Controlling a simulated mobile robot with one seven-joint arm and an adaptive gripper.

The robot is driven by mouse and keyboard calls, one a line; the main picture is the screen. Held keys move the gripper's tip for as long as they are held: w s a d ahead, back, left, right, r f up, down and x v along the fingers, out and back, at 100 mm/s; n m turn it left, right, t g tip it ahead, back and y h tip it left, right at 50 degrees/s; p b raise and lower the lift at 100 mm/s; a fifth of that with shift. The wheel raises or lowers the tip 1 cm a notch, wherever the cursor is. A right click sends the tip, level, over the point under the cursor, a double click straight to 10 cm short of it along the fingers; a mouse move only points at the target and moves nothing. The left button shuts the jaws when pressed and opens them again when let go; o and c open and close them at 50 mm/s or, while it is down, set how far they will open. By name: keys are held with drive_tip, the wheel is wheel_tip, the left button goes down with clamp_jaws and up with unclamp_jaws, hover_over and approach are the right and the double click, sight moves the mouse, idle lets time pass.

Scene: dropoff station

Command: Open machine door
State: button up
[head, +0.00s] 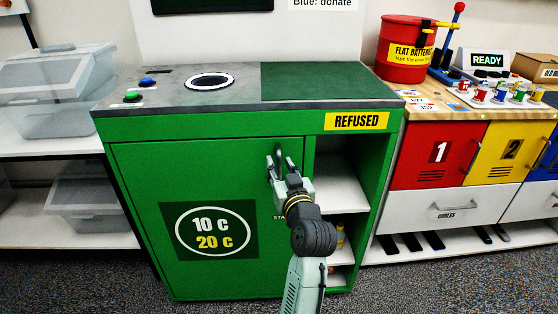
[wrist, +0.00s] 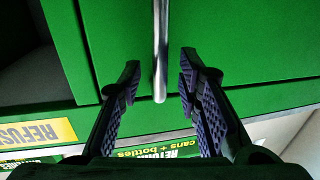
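The green machine (head: 240,120) stands in the middle of the head view, with a closed green door (head: 200,165) on its front carrying a "10 c 20 c" sign. The door's metal handle (head: 279,158) is near the door's upper right edge. It shows as a vertical bar in the wrist view (wrist: 160,50). My gripper (head: 274,165) is at the handle. In the wrist view my gripper (wrist: 158,85) is open, with one finger on each side of the bar's end and visible gaps to both fingers.
An open shelf compartment (head: 340,190) under the "REFUSED" label (head: 356,121) is right of the door, with a bottle inside. Clear bins (head: 60,90) stand on shelves at left. Red (head: 430,155) and yellow lockers stand at right. Carpet (head: 420,285) in front is clear.

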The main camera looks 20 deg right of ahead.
drive_tip(key=shift+w+d, duration=0.1)
drive_tip(key=shift+w, duration=0.75)
drive_tip(key=shift+c, duration=0.2)
clamp_jaws()
